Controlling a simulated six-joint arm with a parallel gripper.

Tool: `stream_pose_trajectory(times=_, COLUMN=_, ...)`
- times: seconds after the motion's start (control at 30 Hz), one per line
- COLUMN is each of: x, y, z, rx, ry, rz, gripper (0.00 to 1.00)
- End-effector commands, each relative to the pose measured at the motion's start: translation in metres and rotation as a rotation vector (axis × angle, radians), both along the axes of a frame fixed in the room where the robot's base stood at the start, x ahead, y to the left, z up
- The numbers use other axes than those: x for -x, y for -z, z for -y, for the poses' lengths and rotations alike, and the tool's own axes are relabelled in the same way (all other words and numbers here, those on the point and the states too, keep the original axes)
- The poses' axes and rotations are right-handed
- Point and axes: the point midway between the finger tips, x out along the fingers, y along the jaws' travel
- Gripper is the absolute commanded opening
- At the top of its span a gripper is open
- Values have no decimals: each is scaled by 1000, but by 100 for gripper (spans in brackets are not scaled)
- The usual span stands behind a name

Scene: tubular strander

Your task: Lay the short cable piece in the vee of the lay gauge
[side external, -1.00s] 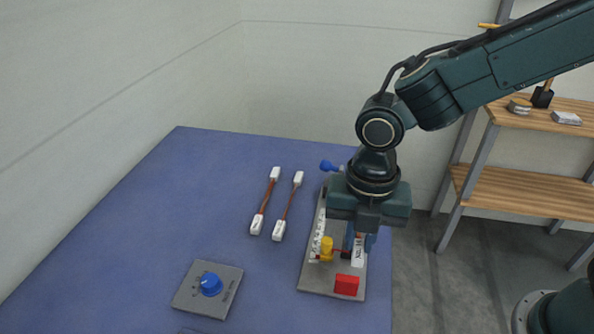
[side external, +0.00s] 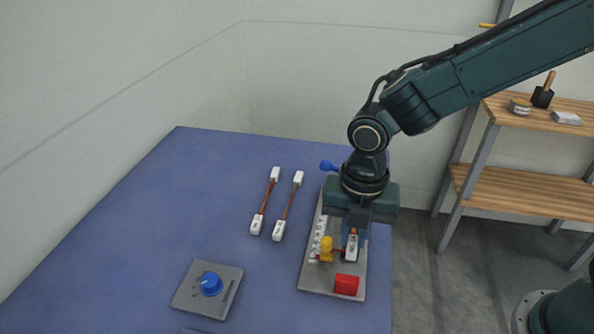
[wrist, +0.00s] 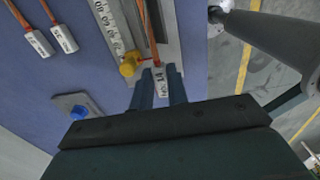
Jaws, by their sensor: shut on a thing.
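The lay gauge (side external: 318,279) is a grey plate at the right edge of the blue table, with a white scale, a yellow knob (side external: 326,248) and a red part (side external: 346,285). My gripper (side external: 355,238) points down over its right half. It is shut on the short cable piece, whose white printed tag (side external: 352,249) shows below the jaws. In the wrist view the tag (wrist: 162,88) sits between the two fingers, and the copper-coloured cable (wrist: 152,32) runs away along the gauge (wrist: 170,35). The jaws hide part of the vee, and I cannot tell whether the cable touches it.
Two copper cables (side external: 267,199) (side external: 289,207) with white ends lie left of the gauge. A grey box with a blue dial (side external: 211,284) stands at the front. A blue ball handle (side external: 328,165) is at the gauge's far end. Shelves (side external: 530,190) stand right. The table's left side is clear.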

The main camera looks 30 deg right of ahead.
Motion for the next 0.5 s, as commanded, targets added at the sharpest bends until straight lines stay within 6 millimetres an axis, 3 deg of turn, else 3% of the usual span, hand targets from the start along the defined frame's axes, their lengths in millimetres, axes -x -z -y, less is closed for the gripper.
stream_pose_trajectory(times=0.5, x=0, y=36, z=0, rx=2, ry=-1, rz=-2, gripper=0)
